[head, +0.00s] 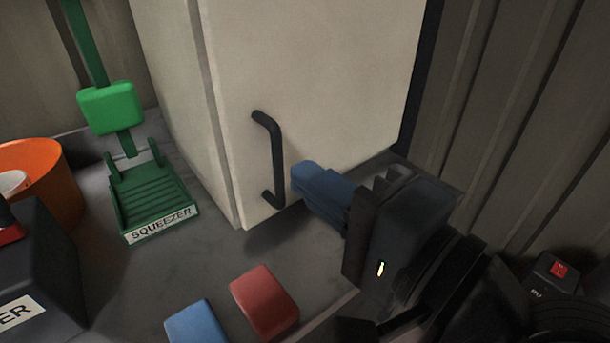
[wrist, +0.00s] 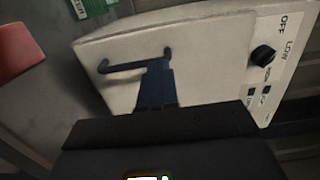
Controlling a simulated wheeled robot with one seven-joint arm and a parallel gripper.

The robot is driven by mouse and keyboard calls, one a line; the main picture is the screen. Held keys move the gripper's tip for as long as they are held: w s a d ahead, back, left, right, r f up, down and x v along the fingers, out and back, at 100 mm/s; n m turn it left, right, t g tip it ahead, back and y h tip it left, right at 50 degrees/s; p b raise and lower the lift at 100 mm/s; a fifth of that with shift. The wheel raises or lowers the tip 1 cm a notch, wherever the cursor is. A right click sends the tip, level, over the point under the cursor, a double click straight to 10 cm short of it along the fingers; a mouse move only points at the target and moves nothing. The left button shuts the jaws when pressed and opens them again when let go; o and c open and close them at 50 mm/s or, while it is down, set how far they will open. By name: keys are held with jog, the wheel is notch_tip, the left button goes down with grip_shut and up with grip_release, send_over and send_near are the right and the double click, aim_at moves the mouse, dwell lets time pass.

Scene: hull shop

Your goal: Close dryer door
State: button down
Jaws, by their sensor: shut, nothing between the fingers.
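The dryer is a cream box, and its door (head: 325,80) faces me with a black bar handle (head: 272,155) near its left edge. A narrow seam runs along that left edge. I cannot tell whether the door is fully flush or slightly ajar. My gripper (head: 303,174) has blue fingers, shut and empty, just right of the handle and close to the door face. In the wrist view the fingers (wrist: 158,68) point at the door (wrist: 215,70) beside the handle (wrist: 130,66). Whether they touch the door is unclear.
A green squeezer (head: 150,195) stands left of the dryer. An orange container (head: 45,180) and a dark box (head: 35,270) are farther left. A red block (head: 264,302) and a blue block (head: 195,322) lie in front. The wrist view shows a black knob (wrist: 263,55) on the dryer's panel.

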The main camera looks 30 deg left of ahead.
aim_at(236, 127)
jog(key=p+x, duration=0.1)
jog(key=x, duration=0.9)
jog(key=shift+w+a, duration=0.25)
jog(key=shift+a, duration=0.05)
jog(key=p+x, duration=0.1)
jog(key=x, duration=0.2)
jog(key=shift+s+r, duration=0.1)
jog(key=shift+s+a+r, duration=0.1)
